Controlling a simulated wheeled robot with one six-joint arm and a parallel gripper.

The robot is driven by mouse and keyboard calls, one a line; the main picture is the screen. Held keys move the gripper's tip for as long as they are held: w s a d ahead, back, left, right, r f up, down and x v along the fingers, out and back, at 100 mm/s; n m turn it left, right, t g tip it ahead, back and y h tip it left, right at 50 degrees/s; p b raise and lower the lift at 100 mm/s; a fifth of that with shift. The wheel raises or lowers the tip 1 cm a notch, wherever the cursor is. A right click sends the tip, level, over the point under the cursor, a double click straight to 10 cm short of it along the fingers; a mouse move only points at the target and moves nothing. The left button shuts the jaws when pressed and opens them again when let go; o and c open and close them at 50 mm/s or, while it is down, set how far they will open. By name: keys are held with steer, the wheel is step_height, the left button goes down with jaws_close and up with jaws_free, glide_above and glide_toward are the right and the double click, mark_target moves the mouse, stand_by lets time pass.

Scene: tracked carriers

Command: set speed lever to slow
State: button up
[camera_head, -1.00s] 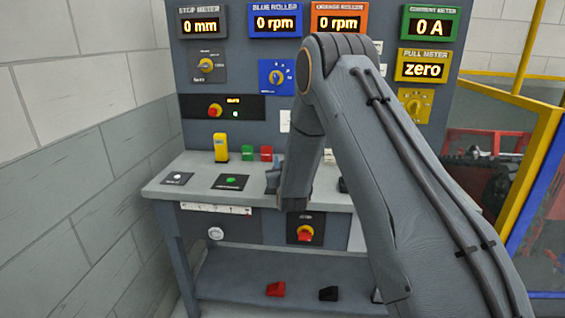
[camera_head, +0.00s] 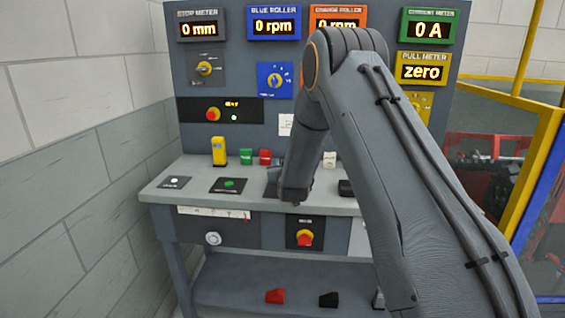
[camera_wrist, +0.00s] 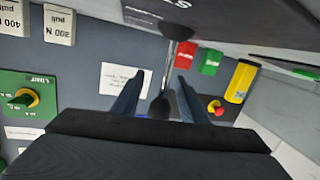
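In the wrist view a thin metal lever (camera_wrist: 170,68) with a dark knob at its end stands out from a dark plate (camera_wrist: 215,14) at the top, which carries partly cut-off white lettering. I take it for the speed lever; its setting cannot be read. My gripper (camera_wrist: 158,92) is open, with one finger on each side of the lever's knob end. I cannot tell whether either finger touches it. In the head view my gripper (camera_head: 274,183) is a dark shape low over the bench, mostly behind my arm, and the lever is hidden there.
The grey bench (camera_head: 165,203) bears a yellow block (camera_head: 219,151), a green block (camera_head: 246,156) and a red block (camera_head: 265,157) left of my gripper. Behind stands a panel with a blue dial (camera_head: 275,79) and lit meters. A brick wall (camera_head: 90,180) closes the left side.

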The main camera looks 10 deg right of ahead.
steer(key=shift+a+r, duration=0.1)
steer(key=shift+r, duration=0.05)
steer(key=s, duration=0.5)
steer(key=s+r+b, duration=0.1)
steer(key=s, duration=0.1)
steer(key=shift+s+a, duration=0.35)
steer(key=s+f+g, duration=0.1)
steer(key=s, duration=0.1)
steer(key=s+g, duration=0.1)
steer(key=s, duration=0.2)
steer(key=s+f+g+y, duration=0.1)
steer(key=s+g, duration=0.1)
steer(key=shift+s+a+f, duration=0.15)
steer(key=shift+a+f, duration=0.05)
steer(key=shift+f, duration=0.1)
steer(key=s+f+g, duration=0.3)
steer(key=s+g, duration=0.9)
steer(key=s, duration=2.6)
steer(key=shift+d+g, duration=0.3)
steer(key=shift+d, duration=0.05)
